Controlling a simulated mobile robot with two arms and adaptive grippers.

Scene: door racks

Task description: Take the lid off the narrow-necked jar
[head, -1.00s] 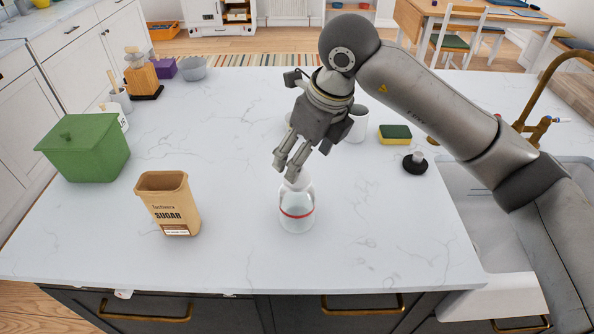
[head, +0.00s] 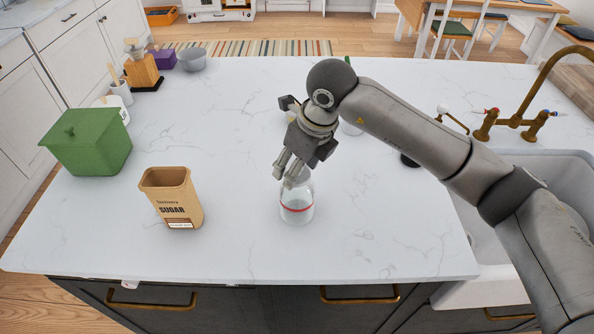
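The narrow-necked jar (head: 297,210) is clear glass with a red band and stands upright on the white marble counter. My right gripper (head: 288,180) is at the top of the jar, fingers pointing down. Its fingers cover the neck and most of the lid, so the lid's outline is hidden. I cannot tell whether the fingers are closed on the lid or only beside it. My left gripper is not in view.
A brown sugar canister (head: 172,197) and a green lidded box (head: 88,142) stand to the left. A sink (head: 560,180) with a brass tap (head: 515,122) is at the right. Items behind my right arm are partly hidden. The counter in front of the jar is clear.

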